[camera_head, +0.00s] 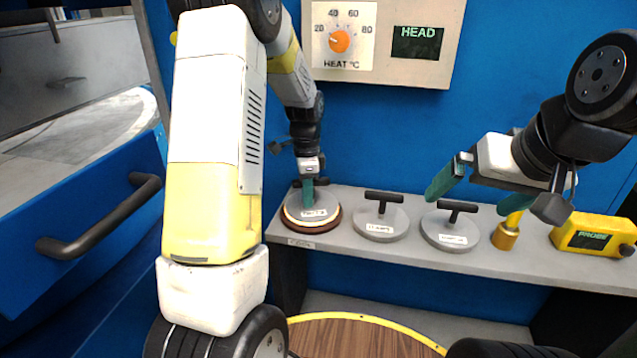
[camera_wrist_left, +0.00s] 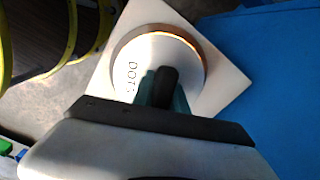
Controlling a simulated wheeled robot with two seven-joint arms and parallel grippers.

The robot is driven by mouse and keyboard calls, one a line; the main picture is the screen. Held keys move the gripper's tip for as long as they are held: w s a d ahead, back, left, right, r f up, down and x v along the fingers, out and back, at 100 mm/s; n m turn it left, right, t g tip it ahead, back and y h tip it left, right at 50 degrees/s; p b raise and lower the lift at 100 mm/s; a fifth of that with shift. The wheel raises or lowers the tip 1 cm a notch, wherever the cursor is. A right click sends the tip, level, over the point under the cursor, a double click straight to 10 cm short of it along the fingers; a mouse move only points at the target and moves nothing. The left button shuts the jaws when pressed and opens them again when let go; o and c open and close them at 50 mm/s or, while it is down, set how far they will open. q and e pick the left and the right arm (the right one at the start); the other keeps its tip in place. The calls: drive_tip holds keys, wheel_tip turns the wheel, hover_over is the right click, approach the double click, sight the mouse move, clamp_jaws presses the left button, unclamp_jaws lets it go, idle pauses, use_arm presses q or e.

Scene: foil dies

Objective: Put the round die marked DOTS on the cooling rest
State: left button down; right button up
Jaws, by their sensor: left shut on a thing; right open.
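The round grey die marked DOTS (camera_wrist_left: 147,60) has its label readable in the left wrist view. In the head view this die (camera_head: 298,211) is at the left end of the shelf. It appears to lie flat on a round brown base with a pale ring (camera_head: 329,224), which seems to be the cooling rest. My left gripper (camera_head: 314,189) is shut on the die's black handle (camera_wrist_left: 166,88) from above. My right gripper (camera_head: 479,193) is open and empty above the shelf's right part. Its fingers are apart from the dies.
Two more grey dies with black T-handles, a middle one (camera_head: 367,226) and a right one (camera_head: 435,234), stand on the shelf (camera_head: 410,258). A yellow upright piece (camera_head: 504,238) and a yellow PROBE box (camera_head: 592,238) are further right. A HEAT dial panel (camera_head: 345,35) is behind.

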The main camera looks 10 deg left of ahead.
use_arm(q)
drive_tip(key=c, duration=1.3)
unclamp_jaws()
drive_tip(key=shift+f, duration=0.1)
wheel_tip(320, 180, up, 12)
drive_tip(key=shift+r, duration=0.15)
